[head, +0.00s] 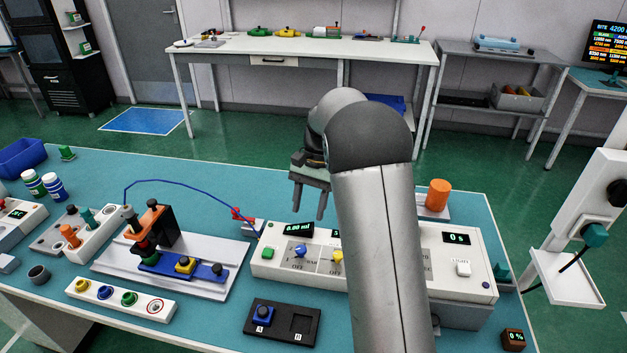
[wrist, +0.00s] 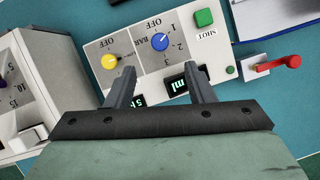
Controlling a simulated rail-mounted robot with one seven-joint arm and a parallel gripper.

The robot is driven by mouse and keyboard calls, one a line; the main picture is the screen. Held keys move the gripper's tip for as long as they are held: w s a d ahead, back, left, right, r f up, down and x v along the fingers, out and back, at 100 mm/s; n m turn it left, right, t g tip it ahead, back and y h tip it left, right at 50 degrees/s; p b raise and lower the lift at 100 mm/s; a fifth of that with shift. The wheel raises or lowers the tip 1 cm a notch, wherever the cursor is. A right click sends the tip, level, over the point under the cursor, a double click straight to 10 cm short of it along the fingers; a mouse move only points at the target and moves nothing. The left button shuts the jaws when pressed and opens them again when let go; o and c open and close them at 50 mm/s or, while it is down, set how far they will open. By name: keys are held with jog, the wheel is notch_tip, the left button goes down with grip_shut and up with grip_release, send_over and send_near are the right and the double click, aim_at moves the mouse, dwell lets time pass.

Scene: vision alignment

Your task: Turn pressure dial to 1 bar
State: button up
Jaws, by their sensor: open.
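The blue dial (head: 300,250) sits on the white control panel (head: 270,262), with OFF, numbers and BAR printed around it. It shows in the wrist view (wrist: 160,41) upside down, close to the numbers 1, 2 and 3. Which mark it points at is too small to tell. A yellow dial (head: 337,256) sits beside it, also in the wrist view (wrist: 109,62). My gripper (head: 308,212) is open and empty above the panel's rear edge, apart from both dials. Its fingers (wrist: 162,72) point toward the panel, either side of the blue dial's column in the wrist view.
A green SHOT button (wrist: 204,18) and small displays (head: 298,229) are on the panel. A red lever (wrist: 290,62) stands at its end. Left are a grey rail fixture (head: 110,262) and a blue hose (head: 178,183). A black A/B tray (head: 283,335) lies in front. My arm hides the panel's middle.

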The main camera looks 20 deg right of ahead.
jog(key=v, duration=0.7)
jog(key=shift+r, duration=0.2)
jog(key=shift+w+d, duration=0.1)
jog(key=s+a+n+t+h, duration=0.1)
jog(key=s+a+n, duration=0.1)
jog(key=s, duration=0.7)
jog(key=s+a+n+t+h, duration=0.1)
jog(key=s+a+n, duration=0.2)
jog(key=s, duration=0.5)
jog(key=s+a+f+n+t+h, duration=0.1)
jog(key=s+f+n, duration=0.3)
jog(key=s, duration=1)
jog(key=shift+s+f+t, duration=0.2)
jog(key=shift+f+t, duration=0.2)
jog(key=shift+f, duration=0.35)
